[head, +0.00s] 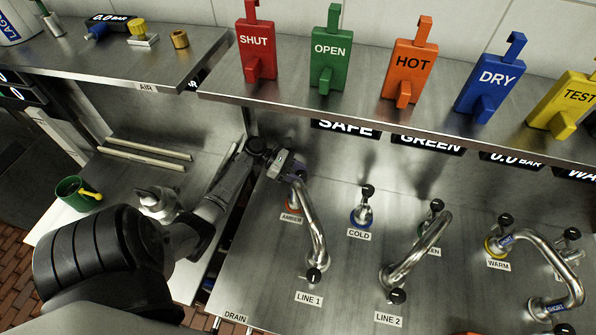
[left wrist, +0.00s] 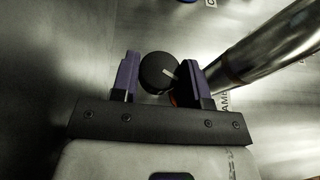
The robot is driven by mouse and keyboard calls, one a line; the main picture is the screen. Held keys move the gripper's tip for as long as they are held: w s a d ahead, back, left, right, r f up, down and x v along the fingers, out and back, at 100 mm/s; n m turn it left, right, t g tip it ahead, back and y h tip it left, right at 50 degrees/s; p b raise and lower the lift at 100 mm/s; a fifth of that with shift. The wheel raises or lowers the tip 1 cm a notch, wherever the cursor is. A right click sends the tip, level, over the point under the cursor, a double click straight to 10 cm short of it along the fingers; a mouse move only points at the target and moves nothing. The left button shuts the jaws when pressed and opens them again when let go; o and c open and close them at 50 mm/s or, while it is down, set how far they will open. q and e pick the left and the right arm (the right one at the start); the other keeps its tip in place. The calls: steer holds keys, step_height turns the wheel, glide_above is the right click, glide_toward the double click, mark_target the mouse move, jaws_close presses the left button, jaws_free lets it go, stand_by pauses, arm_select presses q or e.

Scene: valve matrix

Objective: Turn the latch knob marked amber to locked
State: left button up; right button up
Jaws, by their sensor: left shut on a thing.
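The amber latch knob (left wrist: 157,73) is a round black knob with a white pointer line, seen in the left wrist view. An orange ring shows at its base. My left gripper (head: 292,172) is over it at the panel's upper left, shut on it with one purple-padded finger on each side. In the head view the gripper hides the knob; the amber label (head: 291,217) and some of the orange ring show below. My right gripper is not in view.
A chrome pipe (head: 313,225) above the LINE 1 label runs close to the right of my left gripper. Other knobs, including COLD (head: 366,192), and more pipes stand to the right. A shelf (head: 350,110) with coloured tags overhangs behind. A green cup (head: 75,194) stands left.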

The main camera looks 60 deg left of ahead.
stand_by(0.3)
arm_select(q)
steer(key=o, duration=0.6)
steer(key=shift+o, duration=0.2)
steer(key=v, duration=0.7)
steer(key=shift+a, duration=0.2)
steer(key=shift+s, duration=0.15)
